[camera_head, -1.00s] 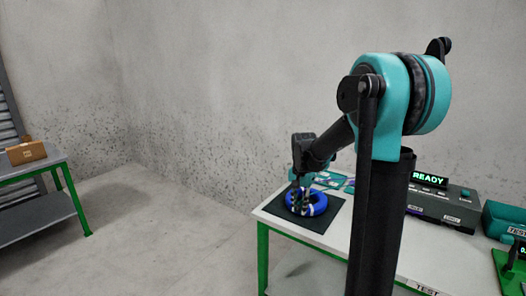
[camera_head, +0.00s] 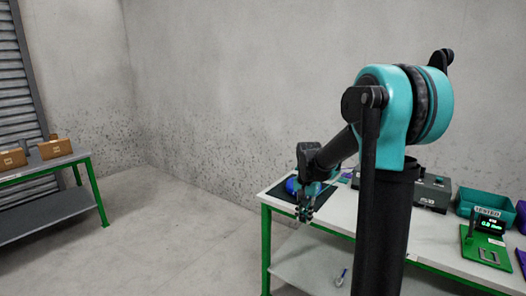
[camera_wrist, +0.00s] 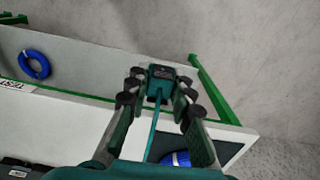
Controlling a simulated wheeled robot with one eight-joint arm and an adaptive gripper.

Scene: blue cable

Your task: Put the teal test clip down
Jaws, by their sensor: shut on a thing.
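The teal test clip (camera_wrist: 160,72) sits between my fingertips in the wrist view, with a thin teal lead running from it back toward the palm. My gripper (camera_wrist: 158,90) is shut on it. In the head view my gripper (camera_head: 305,208) hangs at the table's near left corner, in front of the dark mat (camera_head: 279,190). The clip is too small to make out clearly there. A blue cable coil (camera_head: 291,186) lies on the mat, partly hidden by my gripper. Part of it also shows in the wrist view (camera_wrist: 178,158).
A white-topped table with green legs (camera_head: 265,245) carries a grey tester (camera_head: 432,190), a teal bin (camera_head: 485,204) and a green stand with a display (camera_head: 487,240). Another blue coil (camera_wrist: 34,65) lies on its lower shelf. Boxes (camera_head: 55,148) stand on a far-left bench.

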